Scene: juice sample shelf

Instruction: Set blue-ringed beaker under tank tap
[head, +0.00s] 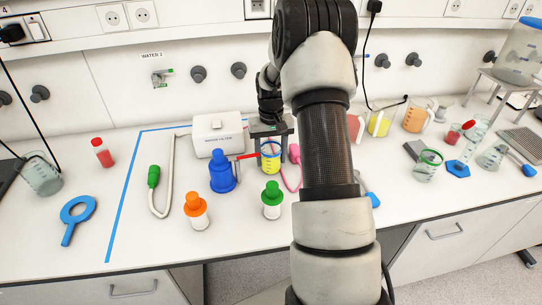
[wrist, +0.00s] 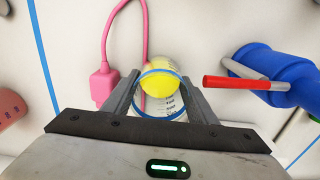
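The blue-ringed beaker (head: 270,161), with yellow contents, is at the middle of the bench, right of a blue bottle. My gripper (head: 272,140) reaches down to it from behind my arm. In the wrist view the beaker (wrist: 162,92) sits between the two fingers (wrist: 160,88), which appear to touch its sides near the blue ring. I cannot tell whether its base is on the bench. A large clear tank (head: 519,55) stands on a raised stand at the far right.
The blue bottle (head: 222,173) with a red spout (wrist: 232,83) is close beside the beaker. A white box (head: 218,135) and green-capped (head: 272,200) and orange-capped (head: 196,210) bottles are near. A pink cable (wrist: 107,50) lies alongside. Right are a green-ringed beaker (head: 428,166) and several jugs.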

